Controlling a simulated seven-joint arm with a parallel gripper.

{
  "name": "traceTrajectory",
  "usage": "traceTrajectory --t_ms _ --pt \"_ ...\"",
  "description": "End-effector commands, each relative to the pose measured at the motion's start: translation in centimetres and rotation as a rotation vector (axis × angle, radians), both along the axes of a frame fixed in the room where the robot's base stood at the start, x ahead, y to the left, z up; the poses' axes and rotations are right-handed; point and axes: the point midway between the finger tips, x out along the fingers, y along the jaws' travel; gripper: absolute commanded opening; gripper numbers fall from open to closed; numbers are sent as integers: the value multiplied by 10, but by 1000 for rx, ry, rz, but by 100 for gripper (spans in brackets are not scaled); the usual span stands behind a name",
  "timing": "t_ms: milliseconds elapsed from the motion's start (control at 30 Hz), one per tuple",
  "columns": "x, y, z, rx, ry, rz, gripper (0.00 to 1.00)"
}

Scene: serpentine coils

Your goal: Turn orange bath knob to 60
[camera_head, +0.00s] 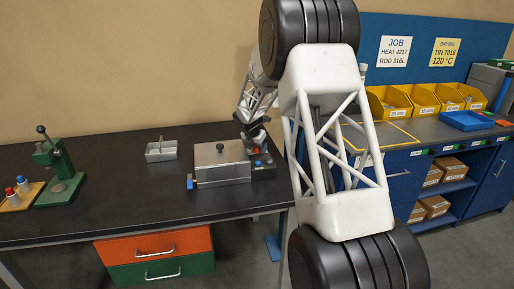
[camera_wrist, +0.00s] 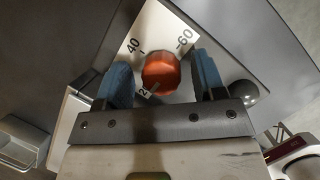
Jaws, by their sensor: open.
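The orange bath knob (camera_wrist: 160,73) sits on a white dial plate (camera_wrist: 140,30) in the wrist view. The plate reads 40 at upper left and 60 at upper right; a partly hidden mark shows at the knob's lower left. My gripper (camera_wrist: 161,63) is open, with one blue finger on each side of the knob and a gap visible on both sides. In the head view my gripper (camera_head: 254,139) is over the right end of the metal bath (camera_head: 222,165), and the orange knob (camera_head: 256,150) is partly hidden below it.
A blue knob (camera_head: 258,163) is close to the orange one. A black ball handle (camera_wrist: 243,92) shows right of my fingers in the wrist view.

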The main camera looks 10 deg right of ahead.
Motion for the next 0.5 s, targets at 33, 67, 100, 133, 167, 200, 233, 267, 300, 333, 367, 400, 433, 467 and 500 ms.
traceTrajectory --t_ms 33,67,100,133,167,200,233,267,300,333,367,400,433,467,500 --pt "0 0 0 0 0 0 63" --pt "0 0 -1 0 0 0 63" --pt "0 0 -1 0 0 0 63" --pt "0 0 -1 0 0 0 63" --pt "0 0 -1 0 0 0 63" --pt "0 0 -1 0 0 0 63" --pt "0 0 -1 0 0 0 63" --pt "0 0 -1 0 0 0 63" --pt "0 0 -1 0 0 0 57" --pt "0 0 -1 0 0 0 52" --pt "0 0 -1 0 0 0 48" --pt "0 0 -1 0 0 0 42" --pt "0 0 -1 0 0 0 37" --pt "0 0 -1 0 0 0 32" --pt "0 0 -1 0 0 0 26"
